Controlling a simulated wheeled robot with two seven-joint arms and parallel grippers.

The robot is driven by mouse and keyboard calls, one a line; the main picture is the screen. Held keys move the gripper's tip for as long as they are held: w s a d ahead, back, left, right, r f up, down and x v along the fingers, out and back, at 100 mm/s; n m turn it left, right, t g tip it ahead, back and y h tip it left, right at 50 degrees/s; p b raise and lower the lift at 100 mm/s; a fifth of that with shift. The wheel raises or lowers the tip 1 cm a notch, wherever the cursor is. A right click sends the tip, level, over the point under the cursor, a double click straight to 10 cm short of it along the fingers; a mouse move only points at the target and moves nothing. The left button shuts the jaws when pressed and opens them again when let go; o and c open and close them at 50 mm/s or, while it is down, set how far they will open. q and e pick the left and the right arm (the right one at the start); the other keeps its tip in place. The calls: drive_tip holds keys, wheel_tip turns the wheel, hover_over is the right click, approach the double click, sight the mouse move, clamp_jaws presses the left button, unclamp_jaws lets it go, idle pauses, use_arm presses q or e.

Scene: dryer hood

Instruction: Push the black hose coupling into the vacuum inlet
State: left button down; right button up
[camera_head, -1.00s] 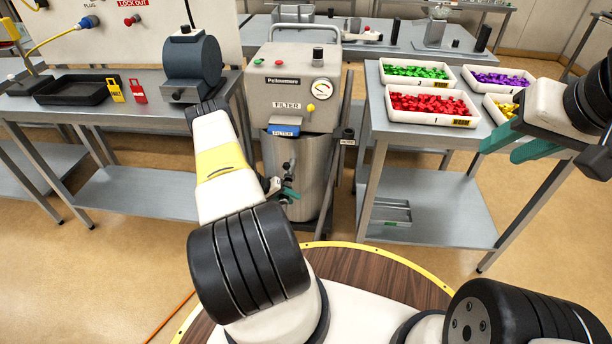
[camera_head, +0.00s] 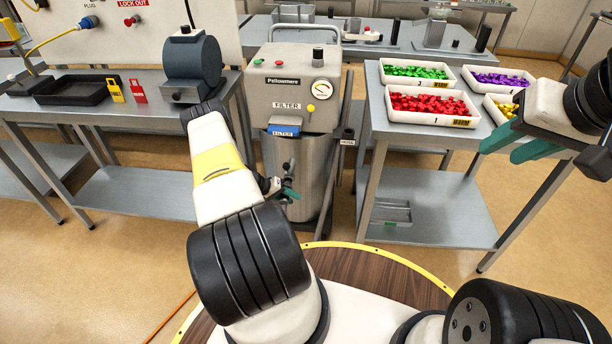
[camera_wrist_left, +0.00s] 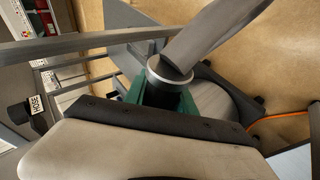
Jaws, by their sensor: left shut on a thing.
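The vacuum is a beige-topped unit with a steel canister (camera_head: 311,165), standing between two tables. My left gripper (camera_head: 288,193) is in front of the canister, with green fingertips partly hidden by my own wrist. In the left wrist view my left gripper (camera_wrist_left: 176,103) is shut on a dark cylindrical piece, which looks like the black hose coupling (camera_wrist_left: 157,92). A silver ring (camera_wrist_left: 170,69) and a grey tube-like part lie just beyond it. The inlet cannot be made out clearly, nor whether the coupling is seated. My right gripper (camera_head: 520,146) is open and empty by the right table.
A post with a HOSE label (camera_head: 347,142) stands right of the canister. The right table (camera_head: 378,122) holds trays of coloured pieces (camera_head: 430,104). The left table (camera_head: 140,110) carries a dark grey round machine (camera_head: 192,65) and a black tray (camera_head: 75,90).

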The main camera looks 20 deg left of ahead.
use_arm(q)
drive_tip(key=shift+w+a, duration=0.15)
drive_tip(key=shift+w, duration=0.45)
drive_tip(key=shift+w+a, duration=0.15)
drive_tip(key=shift+w, duration=0.4)
drive_tip(key=shift+w, duration=0.35)
drive_tip(key=shift+w+a, duration=0.2)
drive_tip(key=shift+w, duration=0.15)
drive_tip(key=c, duration=0.9)
unclamp_jaws()
drive_tip(key=shift+c, duration=0.2)
drive_tip(key=v, duration=0.7)
drive_tip(key=shift+s+a+r, duration=0.2)
drive_tip(key=shift+s+r, duration=0.05)
